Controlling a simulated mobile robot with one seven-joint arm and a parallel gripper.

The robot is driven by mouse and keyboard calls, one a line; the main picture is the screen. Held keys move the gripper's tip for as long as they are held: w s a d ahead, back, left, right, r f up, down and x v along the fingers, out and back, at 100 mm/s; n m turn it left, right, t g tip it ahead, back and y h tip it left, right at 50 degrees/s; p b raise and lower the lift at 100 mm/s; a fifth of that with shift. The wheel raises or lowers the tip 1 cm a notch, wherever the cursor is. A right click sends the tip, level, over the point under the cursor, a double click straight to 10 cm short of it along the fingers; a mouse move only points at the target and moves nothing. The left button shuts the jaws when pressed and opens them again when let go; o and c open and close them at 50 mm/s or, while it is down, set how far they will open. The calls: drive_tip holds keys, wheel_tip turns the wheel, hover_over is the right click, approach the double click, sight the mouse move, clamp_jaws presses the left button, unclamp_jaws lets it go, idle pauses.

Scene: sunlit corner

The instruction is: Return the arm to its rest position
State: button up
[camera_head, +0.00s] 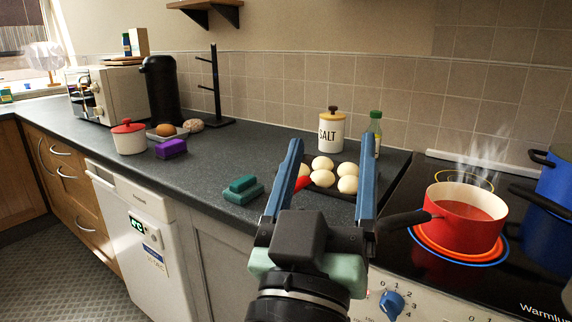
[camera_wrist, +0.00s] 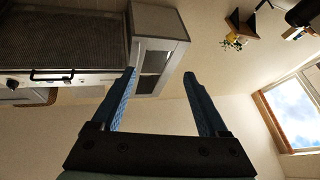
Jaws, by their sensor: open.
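My gripper (camera_head: 330,182) is in front of the counter in the head view, with its two blue fingers spread wide and pointing up and away. Nothing is held between them. In the wrist view the gripper (camera_wrist: 160,82) is also open and empty. That view looks upward past the fingers to the range hood (camera_wrist: 158,45), the ceiling and a window (camera_wrist: 293,105). In the head view the fingers overlap a dark tray of eggs behind them; I cannot tell the exact distance.
A steaming red pot (camera_head: 463,217) is on the hob to the right. A teal block (camera_head: 243,190) lies left. Bare counter (camera_head: 90,128) lies further left.

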drive_tip(key=s+a+r+t+y, duration=0.2)
drive_tip(key=s+r+y, duration=0.15)
drive_tip(key=r, duration=0.35)
drive_tip(key=s+a+r+t+y, duration=0.2)
drive_tip(key=s+r+t, duration=0.15)
drive_tip(key=r, duration=0.35)
wheel_tip(320, 180, up, 25)
drive_tip(key=p, duration=2.5)
drive_tip(key=shift+g, duration=0.35)
drive_tip(key=shift+s+a+y, duration=0.1)
drive_tip(key=shift+y, duration=0.15)
